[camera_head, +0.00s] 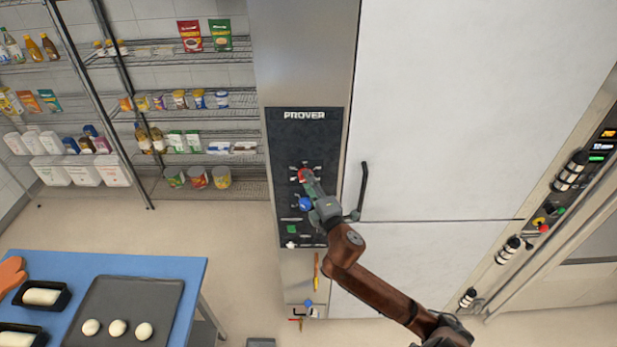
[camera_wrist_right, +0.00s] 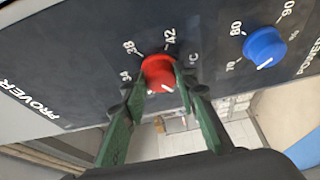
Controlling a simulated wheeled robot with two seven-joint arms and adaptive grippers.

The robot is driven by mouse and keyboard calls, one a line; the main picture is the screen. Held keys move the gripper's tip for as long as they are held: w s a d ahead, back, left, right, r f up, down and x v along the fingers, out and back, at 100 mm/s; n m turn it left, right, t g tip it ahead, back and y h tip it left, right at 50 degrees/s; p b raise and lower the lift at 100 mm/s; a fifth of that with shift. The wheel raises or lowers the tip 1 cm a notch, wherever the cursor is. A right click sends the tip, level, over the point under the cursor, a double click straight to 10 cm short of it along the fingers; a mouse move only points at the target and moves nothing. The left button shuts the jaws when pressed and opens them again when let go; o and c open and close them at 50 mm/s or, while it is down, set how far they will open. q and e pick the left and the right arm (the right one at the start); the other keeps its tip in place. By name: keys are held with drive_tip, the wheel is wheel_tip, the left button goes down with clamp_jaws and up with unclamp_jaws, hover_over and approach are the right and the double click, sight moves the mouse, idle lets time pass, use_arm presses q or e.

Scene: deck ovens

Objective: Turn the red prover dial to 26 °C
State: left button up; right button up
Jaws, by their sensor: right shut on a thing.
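The red prover dial (camera_head: 305,175) is on the dark PROVER panel (camera_head: 283,158), above the blue dial (camera_head: 305,204). In the right wrist view the red dial (camera_wrist_right: 158,72) sits between the two green fingers of my right gripper (camera_wrist_right: 160,84), which is shut on it. Markings 34, 38, 42 and °C show around it; its white pointer line faces the lower right of that view. The 26 mark cannot be read. In the head view my right gripper (camera_head: 313,187) reaches the dial from below right and partly covers it. My left gripper is not in view.
The blue dial (camera_wrist_right: 264,48), marked 70, 80, 90, is close beside the red one. A green button (camera_head: 291,229) and a white switch (camera_head: 291,244) are lower on the panel. A dark door handle (camera_head: 362,188) stands right of it. A blue table (camera_head: 190,266) is at lower left.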

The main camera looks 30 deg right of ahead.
idle(0.4)
drive_tip(key=o, duration=1.2)
drive_tip(key=shift+c, duration=0.2)
drive_tip(key=s+a, duration=0.2)
drive_tip(key=s, duration=0.9)
drive_tip(key=shift+s, duration=0.4)
